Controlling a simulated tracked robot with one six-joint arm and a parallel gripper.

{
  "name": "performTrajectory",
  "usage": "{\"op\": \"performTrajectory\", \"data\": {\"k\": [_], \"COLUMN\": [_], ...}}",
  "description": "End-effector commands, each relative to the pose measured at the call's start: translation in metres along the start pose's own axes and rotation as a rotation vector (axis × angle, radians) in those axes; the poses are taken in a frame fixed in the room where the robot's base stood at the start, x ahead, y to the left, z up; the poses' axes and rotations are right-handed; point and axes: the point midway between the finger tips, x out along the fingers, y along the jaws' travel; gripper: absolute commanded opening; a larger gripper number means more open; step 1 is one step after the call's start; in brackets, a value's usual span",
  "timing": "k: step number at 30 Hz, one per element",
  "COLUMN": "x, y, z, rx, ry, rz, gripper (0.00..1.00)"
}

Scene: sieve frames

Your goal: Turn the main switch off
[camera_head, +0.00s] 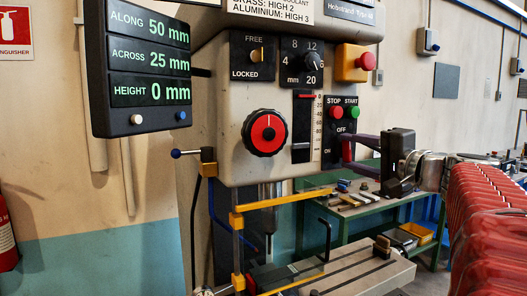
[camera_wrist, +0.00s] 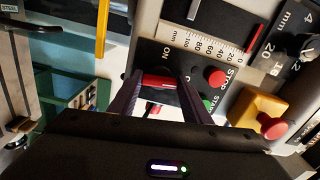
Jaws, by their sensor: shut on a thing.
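The main switch is on the right side of the machine's head, below the stop and start buttons, with OFF and ON labels beside it. Its red handle (camera_head: 347,149) is partly hidden by my fingers in the head view. In the wrist view the red handle (camera_wrist: 159,82) lies between my two purple fingers. My gripper (camera_head: 344,151) is shut on this handle, reaching in from the right; it also shows in the wrist view (camera_wrist: 162,81). I cannot tell which label the handle points to.
The red stop button (camera_head: 334,112) and green start button (camera_head: 352,112) sit just above the switch. A red mushroom button on a yellow box (camera_head: 352,64) is higher up. A red dial (camera_head: 265,133) is to the left. A green bench (camera_head: 350,210) stands behind and below.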

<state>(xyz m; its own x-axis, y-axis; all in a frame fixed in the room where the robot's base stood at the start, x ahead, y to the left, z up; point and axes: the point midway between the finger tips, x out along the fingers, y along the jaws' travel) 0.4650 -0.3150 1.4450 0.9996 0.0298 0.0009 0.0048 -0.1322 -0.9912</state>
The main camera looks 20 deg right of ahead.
Motion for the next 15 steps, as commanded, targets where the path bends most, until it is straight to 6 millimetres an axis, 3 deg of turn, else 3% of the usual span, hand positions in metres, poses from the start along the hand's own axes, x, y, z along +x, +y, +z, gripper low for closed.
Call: {"op": "performTrajectory", "data": {"k": [15], "x": [-0.0003], "y": [0.0036], "z": [-0.0027], "rx": [0.152], "ry": [0.006], "rz": [0.005], "gripper": [0.21]}}
